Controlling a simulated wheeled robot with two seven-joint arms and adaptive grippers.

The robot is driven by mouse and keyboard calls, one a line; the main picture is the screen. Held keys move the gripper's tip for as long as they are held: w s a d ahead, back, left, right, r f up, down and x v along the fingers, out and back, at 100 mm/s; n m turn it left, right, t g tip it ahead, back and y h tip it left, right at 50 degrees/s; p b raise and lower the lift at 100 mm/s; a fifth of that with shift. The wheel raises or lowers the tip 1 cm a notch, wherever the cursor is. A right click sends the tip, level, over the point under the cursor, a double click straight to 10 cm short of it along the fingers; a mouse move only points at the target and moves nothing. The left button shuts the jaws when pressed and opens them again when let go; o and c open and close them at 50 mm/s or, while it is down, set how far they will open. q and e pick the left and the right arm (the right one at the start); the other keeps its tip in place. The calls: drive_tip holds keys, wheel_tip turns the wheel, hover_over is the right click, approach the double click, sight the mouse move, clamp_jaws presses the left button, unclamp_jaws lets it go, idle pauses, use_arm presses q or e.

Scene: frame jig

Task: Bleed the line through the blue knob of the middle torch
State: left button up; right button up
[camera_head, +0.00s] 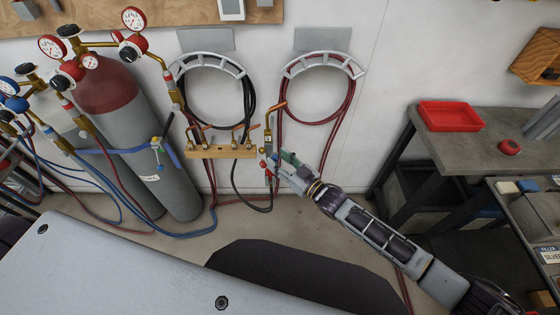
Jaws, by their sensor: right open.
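A torch (268,142) with a copper tip hangs upright at the right end of a brass-coloured rack (222,152) on the wall. A small red knob (264,165) and a small blue knob (274,157) show at its lower part. I cannot tell whether it is the middle torch. My left gripper is out of view.
Gas cylinders (118,112) with gauges and a blue strap stand at the left. A black hose coil (250,92) and a red one (346,105) hang on wall brackets. A grey table (490,135) with a red tray (450,104) stands at the right. Hoses trail on the floor.

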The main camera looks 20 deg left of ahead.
clamp_jaws()
